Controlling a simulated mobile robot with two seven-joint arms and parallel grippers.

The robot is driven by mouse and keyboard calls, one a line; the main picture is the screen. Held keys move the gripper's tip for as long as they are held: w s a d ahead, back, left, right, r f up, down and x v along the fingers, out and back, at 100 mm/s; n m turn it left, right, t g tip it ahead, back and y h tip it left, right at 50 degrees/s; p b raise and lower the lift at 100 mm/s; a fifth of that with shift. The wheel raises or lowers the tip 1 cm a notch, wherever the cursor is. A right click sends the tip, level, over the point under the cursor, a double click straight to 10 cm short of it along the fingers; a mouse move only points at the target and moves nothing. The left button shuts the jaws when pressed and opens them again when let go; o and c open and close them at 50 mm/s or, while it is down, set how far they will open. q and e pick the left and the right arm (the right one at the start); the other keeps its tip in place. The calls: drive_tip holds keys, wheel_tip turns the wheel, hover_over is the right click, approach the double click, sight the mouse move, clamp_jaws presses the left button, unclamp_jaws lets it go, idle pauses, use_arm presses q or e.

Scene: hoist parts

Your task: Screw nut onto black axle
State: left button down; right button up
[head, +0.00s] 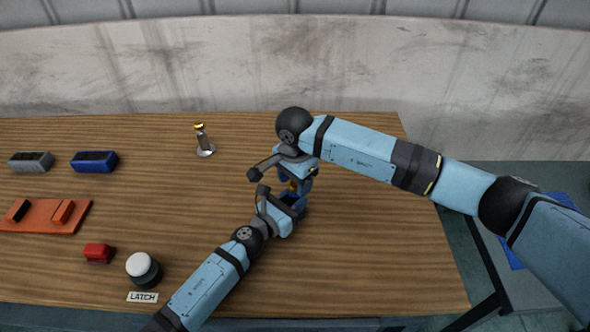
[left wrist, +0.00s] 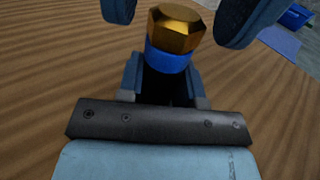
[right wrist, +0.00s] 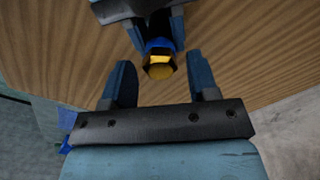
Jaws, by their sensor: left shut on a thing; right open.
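A gold hexagonal nut (left wrist: 176,28) sits at the end of the black axle (left wrist: 163,88), against a blue band (left wrist: 172,62). My left gripper (left wrist: 163,75) is shut on the black axle below the band. In the right wrist view the nut (right wrist: 159,70) lies between the tips of my right gripper (right wrist: 158,62). That gripper is open, with a gap on each side of the nut. In the head view the nut (head: 292,186) is small and partly hidden by my arms. I cannot tell how far it is threaded.
On the wooden table are a silver post with a yellow top (head: 201,141), a grey block (head: 31,162) and a blue block (head: 95,162). An orange tray (head: 76,209), a red block (head: 97,252) and a white-topped button (head: 142,266) labelled LATCH are at the left.

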drive_tip(key=shift+f, duration=0.25)
drive_tip(key=c, duration=0.9)
drive_tip(key=m, duration=0.3)
drive_tip(key=o, duration=1)
